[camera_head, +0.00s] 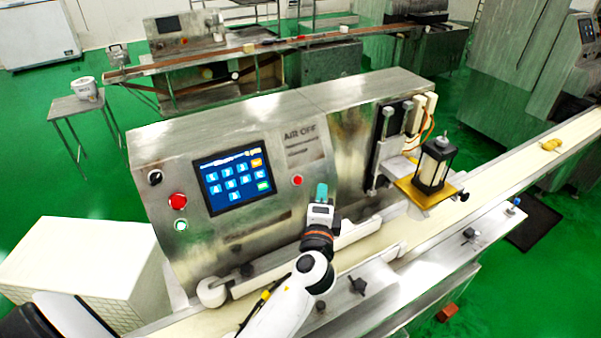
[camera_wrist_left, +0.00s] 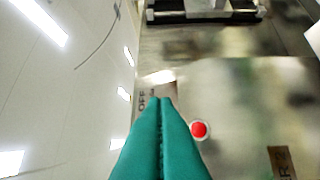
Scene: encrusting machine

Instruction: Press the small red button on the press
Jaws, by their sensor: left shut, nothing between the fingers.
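The small red button (camera_head: 297,180) is on the press's steel front panel, to the right of the blue touch screen (camera_head: 238,180). It also shows in the left wrist view as a red disc with a pale ring (camera_wrist_left: 199,129), just right of the fingers. My left gripper (camera_head: 321,190) has teal fingers, shut and empty, in front of the panel, right of and slightly below the button in the head view. The closed fingertips (camera_wrist_left: 160,101) point toward the panel in the wrist view, and I see no contact with the button. My right gripper is not in view.
A larger red button (camera_head: 177,201) and a black knob (camera_head: 155,177) are left of the screen. A conveyor belt (camera_head: 480,180) runs below the panel. A black-framed unit (camera_head: 434,168) on a yellow plate stands to the right.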

